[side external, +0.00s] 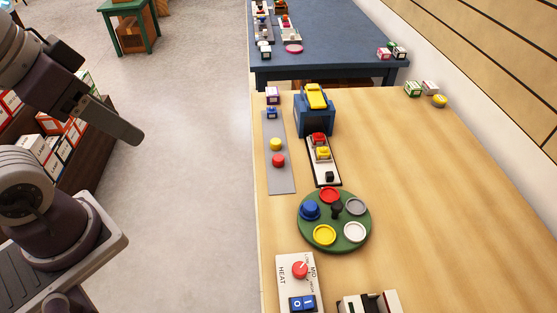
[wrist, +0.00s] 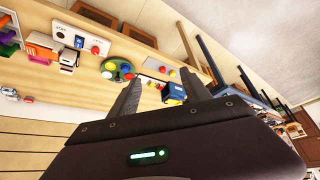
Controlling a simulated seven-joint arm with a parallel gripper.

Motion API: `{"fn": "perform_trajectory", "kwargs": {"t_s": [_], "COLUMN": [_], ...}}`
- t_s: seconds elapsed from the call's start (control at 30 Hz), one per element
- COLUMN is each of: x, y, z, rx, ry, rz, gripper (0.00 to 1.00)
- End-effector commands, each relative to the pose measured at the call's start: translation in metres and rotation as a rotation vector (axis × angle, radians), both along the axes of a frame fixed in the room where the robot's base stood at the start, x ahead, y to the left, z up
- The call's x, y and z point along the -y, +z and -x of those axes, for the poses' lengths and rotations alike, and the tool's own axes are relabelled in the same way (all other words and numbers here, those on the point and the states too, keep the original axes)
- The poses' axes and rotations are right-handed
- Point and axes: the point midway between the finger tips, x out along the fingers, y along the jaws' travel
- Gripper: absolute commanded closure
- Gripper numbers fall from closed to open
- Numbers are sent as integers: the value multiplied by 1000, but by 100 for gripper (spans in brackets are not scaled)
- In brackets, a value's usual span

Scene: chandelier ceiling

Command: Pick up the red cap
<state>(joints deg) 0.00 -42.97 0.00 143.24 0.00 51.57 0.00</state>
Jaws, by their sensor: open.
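A green round base (side external: 337,243) on the wooden table carries a red round piece (side external: 329,195), a raised blue cap (side external: 310,209), and yellow, white and grey round pieces. Another red round piece (side external: 278,160) sits on a grey strip (side external: 280,182) beside a yellow one (side external: 276,144). I cannot tell which red piece is the red cap. My gripper (wrist: 161,76) is open and empty, its two fingers apart in the wrist view. In the side view it hangs at the left, over the floor and away from the table. The green base (wrist: 117,69) shows small beyond the fingers.
A HEAT switch box (side external: 298,272) with a red knob stands near the front. A blue stand with a yellow top (side external: 314,97) and a black-edged board with red and yellow parts (side external: 324,165) are farther back. The table's right side is mostly clear. A blue table (side external: 330,65) stands behind.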

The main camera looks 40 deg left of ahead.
Motion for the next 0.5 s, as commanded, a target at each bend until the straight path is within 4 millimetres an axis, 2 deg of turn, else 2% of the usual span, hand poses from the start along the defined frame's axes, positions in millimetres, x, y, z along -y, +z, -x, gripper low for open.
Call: {"fn": "perform_trajectory", "kwargs": {"t_s": [0.27,0.37,0.47,0.5], "x": [0,0,1,2], "y": [2,11,14,10], "z": [-5,-35,-96,-123], "rx": [-7,-54,-131,-161], "ry": [-15,-125,-340,-435], "rz": [-9,-68,-166,-204], "gripper": [45,45,45,45]}}
